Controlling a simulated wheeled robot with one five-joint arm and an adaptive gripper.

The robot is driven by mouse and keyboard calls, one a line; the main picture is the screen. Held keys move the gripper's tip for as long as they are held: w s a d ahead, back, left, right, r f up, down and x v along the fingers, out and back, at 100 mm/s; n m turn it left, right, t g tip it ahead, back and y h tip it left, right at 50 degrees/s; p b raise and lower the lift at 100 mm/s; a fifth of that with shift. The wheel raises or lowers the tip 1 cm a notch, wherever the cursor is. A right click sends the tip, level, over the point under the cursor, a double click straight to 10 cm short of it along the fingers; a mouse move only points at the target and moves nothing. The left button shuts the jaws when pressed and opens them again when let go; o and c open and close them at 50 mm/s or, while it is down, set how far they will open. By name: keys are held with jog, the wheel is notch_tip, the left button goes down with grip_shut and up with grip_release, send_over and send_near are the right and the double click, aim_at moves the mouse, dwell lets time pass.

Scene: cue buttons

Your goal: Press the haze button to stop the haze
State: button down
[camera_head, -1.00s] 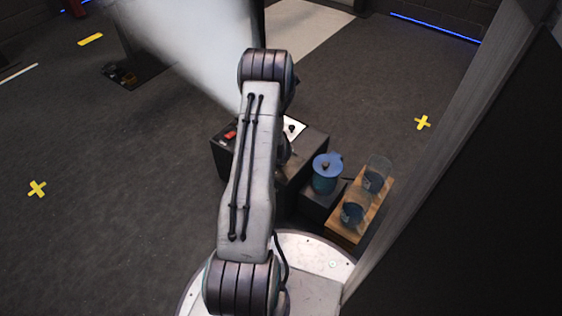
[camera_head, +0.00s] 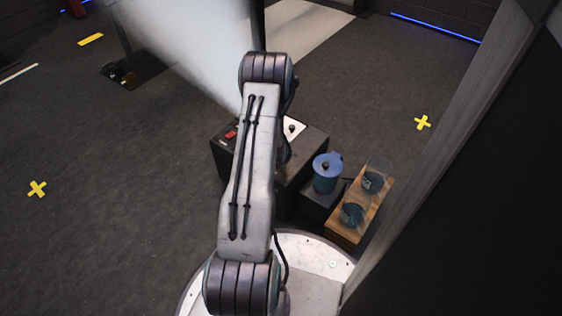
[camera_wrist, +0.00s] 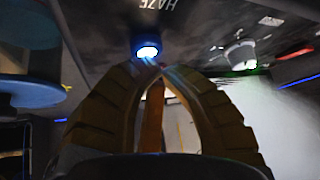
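In the wrist view, a round button (camera_wrist: 148,47) glows white and blue on a dark panel beside the white letters HAZE (camera_wrist: 160,5). My gripper (camera_wrist: 151,64) has its two fingers curved together, with the tips meeting right at the button's near edge. I cannot tell whether they touch or press it. Nothing is clearly held between the fingers. In the head view, the dark box (camera_head: 221,158) stands beyond my base, and my arm hides its middle and my gripper. White haze (camera_head: 195,45) fills the upper left of the head view.
On the dark box are a red part (camera_head: 231,134) and a white plate (camera_head: 298,126) with a dark knob. A blue lidded pot (camera_head: 326,177) and a wooden stand (camera_head: 343,236) with two glass cups are to the right. A wall closes the far right. Floor at left is open.

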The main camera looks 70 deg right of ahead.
jog(key=shift+f, duration=0.5)
dwell(0.6)
jog(key=shift+r, duration=0.25)
jog(key=shift+r+p, duration=0.5)
jog(key=shift+r, duration=0.2)
jog(key=shift+r, duration=0.15)
jog(key=shift+r+p, duration=1.55)
jog(key=shift+r, duration=0.8)
